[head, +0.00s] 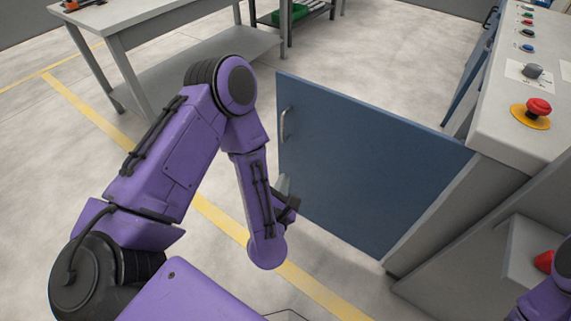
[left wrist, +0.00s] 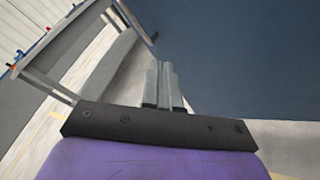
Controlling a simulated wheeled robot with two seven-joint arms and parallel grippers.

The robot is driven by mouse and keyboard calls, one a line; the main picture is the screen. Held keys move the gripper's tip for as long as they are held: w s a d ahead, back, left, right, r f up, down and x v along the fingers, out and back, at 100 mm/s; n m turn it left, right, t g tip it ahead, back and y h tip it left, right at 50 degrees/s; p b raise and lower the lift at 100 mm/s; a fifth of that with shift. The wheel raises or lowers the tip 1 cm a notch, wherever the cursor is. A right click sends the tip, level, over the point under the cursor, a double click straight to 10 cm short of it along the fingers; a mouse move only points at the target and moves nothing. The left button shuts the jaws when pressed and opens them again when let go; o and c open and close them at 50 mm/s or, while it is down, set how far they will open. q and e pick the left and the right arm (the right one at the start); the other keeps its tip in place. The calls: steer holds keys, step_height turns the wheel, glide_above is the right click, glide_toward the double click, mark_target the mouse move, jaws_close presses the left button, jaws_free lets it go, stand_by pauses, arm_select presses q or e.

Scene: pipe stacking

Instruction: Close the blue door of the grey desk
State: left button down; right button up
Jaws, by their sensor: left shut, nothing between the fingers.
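The blue door (head: 365,165) of the grey desk (head: 480,170) stands wide open, swung out to the left, with a pale bar handle (head: 284,124) near its free edge. My left gripper (head: 284,185) is beside the door's lower free edge, below the handle. In the left wrist view the closed fingers (left wrist: 164,85) point toward the blue door (left wrist: 235,60), which fills the upper right. I cannot tell whether the fingertips touch it. My right gripper is not in view; only a bit of purple arm shows at the lower right.
The desk top carries a red emergency button (head: 538,107) and several small buttons. A second blue door (head: 472,70) is ajar farther back. A grey table (head: 170,40) stands at the back left. The floor between is clear, with yellow lines.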

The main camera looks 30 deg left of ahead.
arm_select(q)
steer(key=w+f+n+y+b, duration=0.1)
steer(key=n+y+b, duration=0.1)
steer(key=n, duration=0.4)
steer(key=n+y+p, duration=0.1)
steer(key=n+p, duration=0.1)
steer(key=n, duration=0.2)
glide_toward(283, 134)
steer(key=x, duration=0.6)
steer(key=shift+w+a, duration=0.15)
steer(key=shift+w, duration=0.05)
steer(key=shift+w+a, duration=0.1)
steer(key=shift+w, duration=0.1)
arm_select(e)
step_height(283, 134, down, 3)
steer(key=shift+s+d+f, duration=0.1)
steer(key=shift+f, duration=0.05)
arm_select(q)
steer(key=shift+w, duration=0.1)
